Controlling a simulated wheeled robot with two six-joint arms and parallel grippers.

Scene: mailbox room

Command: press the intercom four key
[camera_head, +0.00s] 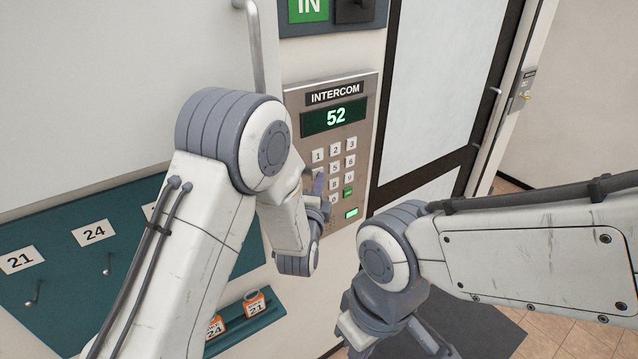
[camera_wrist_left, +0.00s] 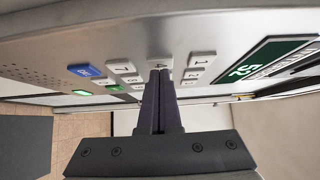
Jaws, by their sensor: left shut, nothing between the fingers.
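The intercom panel (camera_head: 365,100) is a metal plate on the wall with a display (camera_head: 334,117) reading 52 in green. White number keys stand in rows below it. In the head view the four key is hidden behind my left arm and gripper. My left gripper (camera_head: 318,184) is at the left column of keys, its fingers shut and empty. In the left wrist view, the fingertips (camera_wrist_left: 160,72) are right at the four key (camera_wrist_left: 160,61) and partly cover it. I cannot tell whether they touch it. My right gripper is low in the head view, partly cut off.
The one key (camera_wrist_left: 202,57) and seven key (camera_wrist_left: 118,66) flank the fingertips closely. A teal key board (camera_head: 150,290) with numbered tags is at the lower left. A vertical handle (camera_head: 255,45) stands left of the panel, and a glass door (camera_head: 440,90) to the right.

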